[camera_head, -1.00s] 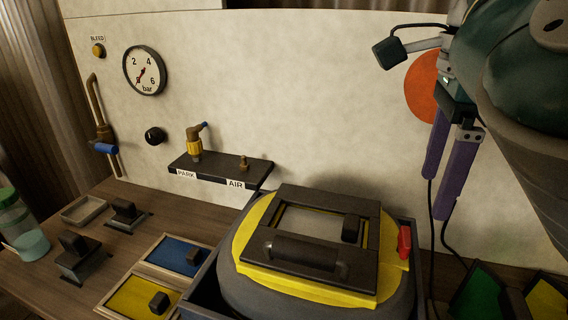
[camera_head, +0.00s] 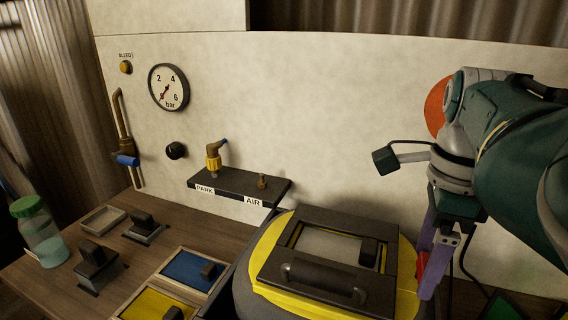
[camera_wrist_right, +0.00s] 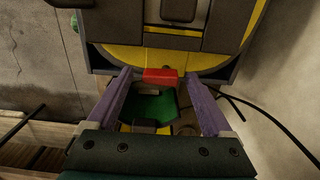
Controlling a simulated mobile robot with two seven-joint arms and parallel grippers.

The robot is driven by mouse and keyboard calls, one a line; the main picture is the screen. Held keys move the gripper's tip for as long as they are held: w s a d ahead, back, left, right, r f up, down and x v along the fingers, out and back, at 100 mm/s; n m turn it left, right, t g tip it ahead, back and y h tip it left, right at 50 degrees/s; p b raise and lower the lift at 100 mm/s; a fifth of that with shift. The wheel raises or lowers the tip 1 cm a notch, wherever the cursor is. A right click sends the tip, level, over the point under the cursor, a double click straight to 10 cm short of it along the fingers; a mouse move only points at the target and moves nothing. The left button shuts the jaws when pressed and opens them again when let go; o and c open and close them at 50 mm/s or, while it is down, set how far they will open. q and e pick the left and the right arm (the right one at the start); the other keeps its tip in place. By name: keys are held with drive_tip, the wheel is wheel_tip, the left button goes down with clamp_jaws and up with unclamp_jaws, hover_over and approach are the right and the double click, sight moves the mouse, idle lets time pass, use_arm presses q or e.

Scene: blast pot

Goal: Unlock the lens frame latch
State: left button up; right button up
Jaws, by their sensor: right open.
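The lens frame (camera_head: 330,292) is dark, with a bar handle, and lies on the yellow-topped helmet (camera_head: 408,262) in the lower right of the head view. A red latch (camera_head: 421,263) shows at the frame's right side, partly hidden behind my fingers. It also shows in the right wrist view (camera_wrist_right: 160,76). My right gripper (camera_head: 429,284) has purple fingers and is open beside the helmet. In the right wrist view its fingers (camera_wrist_right: 158,84) lie on either side of the red latch, with gaps visible. I cannot tell if they touch it. My left gripper is out of view.
A dark shelf marked PARK and AIR (camera_head: 238,190) juts from the wall behind the helmet. Blue (camera_head: 186,269) and yellow (camera_head: 150,306) trays lie left of it. A green-capped bottle (camera_head: 40,232) stands at far left. Dark cables (camera_wrist_right: 265,115) run beside my right gripper.

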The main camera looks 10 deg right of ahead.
clamp_jaws()
idle(0.6)
drive_tip(key=shift+r, duration=0.1)
drive_tip(key=n+p, duration=0.3)
drive_tip(key=shift+s+d+r, duration=0.1)
drive_tip(key=shift+d, duration=0.05)
drive_tip(key=n+p, duration=0.2)
drive_tip(key=n, duration=0.2)
drive_tip(key=shift+d+n, duration=0.15)
drive_tip(key=shift+n, duration=0.25)
drive_tip(key=n+p, duration=0.2)
drive_tip(key=n, duration=0.3)
drive_tip(key=shift+d, duration=0.2)
drive_tip(key=shift+w+n+p, duration=0.2)
drive_tip(key=shift+n+p, duration=0.2)
drive_tip(key=shift+n, duration=2.3)
